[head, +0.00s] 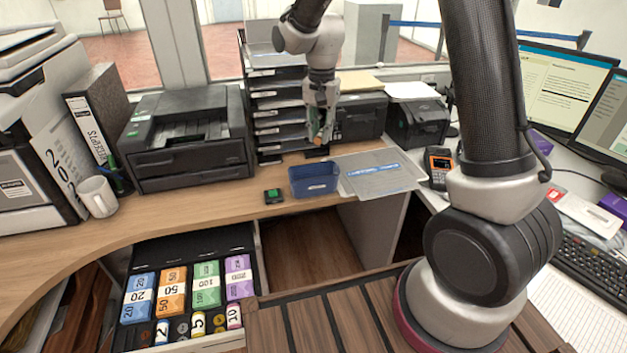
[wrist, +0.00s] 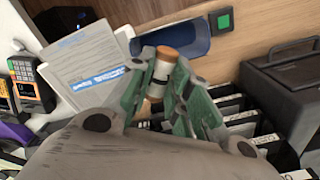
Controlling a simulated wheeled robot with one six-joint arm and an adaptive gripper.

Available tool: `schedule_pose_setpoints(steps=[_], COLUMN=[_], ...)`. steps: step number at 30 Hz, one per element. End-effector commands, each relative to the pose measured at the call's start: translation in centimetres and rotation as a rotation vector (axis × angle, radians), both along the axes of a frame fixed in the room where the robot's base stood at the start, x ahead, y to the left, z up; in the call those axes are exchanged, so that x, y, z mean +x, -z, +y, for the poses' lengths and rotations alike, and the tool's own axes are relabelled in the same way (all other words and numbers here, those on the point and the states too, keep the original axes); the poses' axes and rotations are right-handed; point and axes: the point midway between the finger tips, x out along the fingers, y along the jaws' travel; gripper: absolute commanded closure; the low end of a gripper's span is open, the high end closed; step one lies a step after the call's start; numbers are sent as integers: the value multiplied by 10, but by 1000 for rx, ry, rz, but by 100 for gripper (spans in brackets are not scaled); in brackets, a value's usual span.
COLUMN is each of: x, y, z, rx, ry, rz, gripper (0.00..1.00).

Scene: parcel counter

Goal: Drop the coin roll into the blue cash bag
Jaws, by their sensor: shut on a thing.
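The coin roll (wrist: 158,76), white with orange-brown ends, is held between the green-padded fingers of my gripper (wrist: 160,88). In the head view my gripper (head: 320,128) points down over the back of the counter, above and behind the blue cash bag. The blue cash bag (head: 314,181) is open-topped and stands on the counter near its front edge. It also shows in the wrist view (wrist: 200,47), beyond the coin roll and apart from it. The inside of the bag is mostly hidden in the wrist view.
A clear pouch with a blue stripe (head: 380,173) lies right of the bag. A small black device with a green button (head: 273,196) lies left of it. A printer (head: 190,140) and a tray stack (head: 275,105) stand behind. An open cash drawer (head: 190,290) is below.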

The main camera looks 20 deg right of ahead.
Motion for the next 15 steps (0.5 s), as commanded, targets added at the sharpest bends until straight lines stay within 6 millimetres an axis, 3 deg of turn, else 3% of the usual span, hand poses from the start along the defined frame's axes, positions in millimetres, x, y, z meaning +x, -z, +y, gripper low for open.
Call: schedule_pose_setpoints(steps=[9, 15], x=[-1, -1], y=[39, 51], z=[0, 0], rx=[-1, 0], ry=[-1, -1], rz=[3, 1], gripper=[100, 100])
